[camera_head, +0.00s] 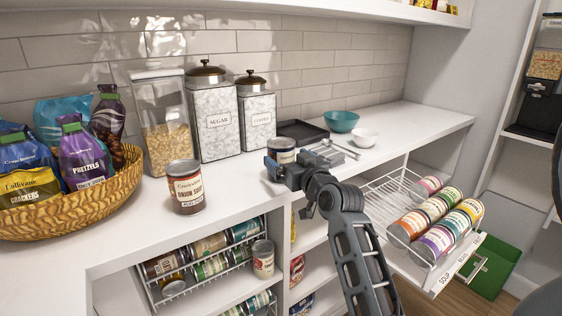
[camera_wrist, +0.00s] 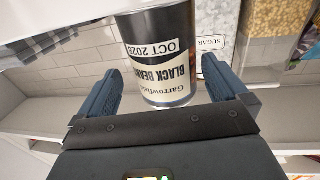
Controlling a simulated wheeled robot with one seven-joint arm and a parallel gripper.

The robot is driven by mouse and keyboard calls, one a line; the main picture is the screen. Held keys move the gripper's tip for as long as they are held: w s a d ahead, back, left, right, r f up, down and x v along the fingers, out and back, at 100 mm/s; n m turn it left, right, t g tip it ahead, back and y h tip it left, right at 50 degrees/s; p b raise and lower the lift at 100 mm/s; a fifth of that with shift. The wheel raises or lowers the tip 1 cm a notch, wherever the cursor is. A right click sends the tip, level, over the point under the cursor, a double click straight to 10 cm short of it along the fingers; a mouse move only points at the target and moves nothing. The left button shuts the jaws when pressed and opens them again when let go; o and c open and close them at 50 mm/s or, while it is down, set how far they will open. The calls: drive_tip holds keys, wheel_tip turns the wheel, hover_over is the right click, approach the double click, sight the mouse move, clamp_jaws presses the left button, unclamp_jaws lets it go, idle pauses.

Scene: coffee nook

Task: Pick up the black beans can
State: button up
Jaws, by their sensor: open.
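The black beans can (camera_wrist: 160,60) shows upside down in the wrist view, its dark label reading "Black Beans". In the head view the can (camera_head: 281,147) stands on the white counter, its lower part hidden behind my gripper (camera_head: 282,166). In the wrist view my gripper (camera_wrist: 161,72) is open, with one blue finger on each side of the can. Small gaps show between the fingers and the can. I see no contact, though depth is hard to judge.
An onion soup can (camera_head: 186,187) stands left on the counter, near a snack basket (camera_head: 85,212). Canisters (camera_head: 213,122) stand behind. A dark tray (camera_head: 303,132) and bowls (camera_head: 341,121) are at the back right. A pulled-out wire rack of cans (camera_head: 385,190) juts out at right.

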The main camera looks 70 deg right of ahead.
drive_tip(key=p+x, duration=0.1)
drive_tip(key=x, duration=0.4)
drive_tip(key=shift+w+a+r, duration=0.1)
drive_tip(key=shift+w+a, duration=0.1)
drive_tip(key=c, duration=1.2)
